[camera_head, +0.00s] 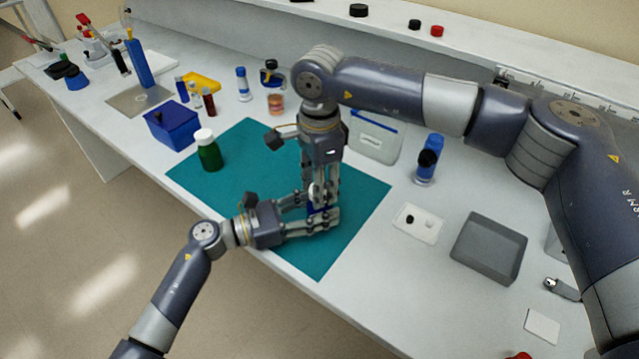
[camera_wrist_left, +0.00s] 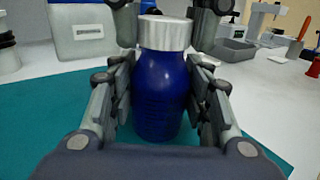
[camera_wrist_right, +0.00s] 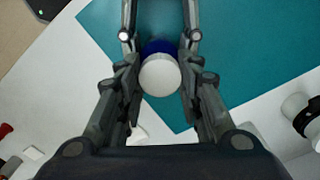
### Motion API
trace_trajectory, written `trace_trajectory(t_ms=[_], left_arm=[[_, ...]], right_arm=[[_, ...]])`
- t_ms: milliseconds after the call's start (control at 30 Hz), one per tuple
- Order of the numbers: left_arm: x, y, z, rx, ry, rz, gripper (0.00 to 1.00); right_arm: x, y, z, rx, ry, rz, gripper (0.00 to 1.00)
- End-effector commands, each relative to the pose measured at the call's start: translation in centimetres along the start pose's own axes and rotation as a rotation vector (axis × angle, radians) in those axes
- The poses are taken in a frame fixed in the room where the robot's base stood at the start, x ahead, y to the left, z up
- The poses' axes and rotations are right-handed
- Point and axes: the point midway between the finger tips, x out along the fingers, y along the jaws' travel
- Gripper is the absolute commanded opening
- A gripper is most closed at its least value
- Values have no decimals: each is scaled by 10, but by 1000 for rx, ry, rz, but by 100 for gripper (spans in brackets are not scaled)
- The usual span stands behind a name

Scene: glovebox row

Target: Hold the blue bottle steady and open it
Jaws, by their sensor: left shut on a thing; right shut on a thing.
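The blue bottle (camera_wrist_left: 160,95) stands upright on the teal mat (camera_head: 226,168), with a silver-white cap (camera_wrist_left: 165,33) on its top. In the head view the bottle (camera_head: 316,208) is mostly hidden by my grippers. My left gripper (camera_head: 318,222) comes in low from the side and is shut on the bottle's body. My right gripper (camera_head: 322,192) comes down from above and is shut on the cap, with a finger on each side. In the right wrist view the cap (camera_wrist_right: 160,75) sits between the fingers, and blue glass shows behind it.
A green bottle with a white cap (camera_head: 208,150) stands on the mat's left part. A blue box (camera_head: 172,125) is beyond it. A clear container (camera_head: 373,138), a blue bottle with a dark band (camera_head: 428,160), a small white tray (camera_head: 418,223) and a grey tray (camera_head: 488,248) are to the right.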

Motion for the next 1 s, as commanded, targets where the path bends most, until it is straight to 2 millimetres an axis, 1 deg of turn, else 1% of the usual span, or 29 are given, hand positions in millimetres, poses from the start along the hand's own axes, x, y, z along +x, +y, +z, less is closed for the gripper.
trace_trajectory(t_ms=[100,300,433,500,1000], left_arm=[[0,0,-1,0,1,0,0],[0,0,-1,0,1,0,0],[0,0,-1,0,1,-1,0],[0,0,-1,0,1,-1,0],[0,0,-1,0,1,0,0]], right_arm=[[0,0,0,-210,1,-1,5],[0,0,-1,-558,1,-1,5],[-1,0,-1,-713,1,-1,5],[-1,0,-1,-752,1,-1,5],[-1,0,-1,-747,1,-1,5]])
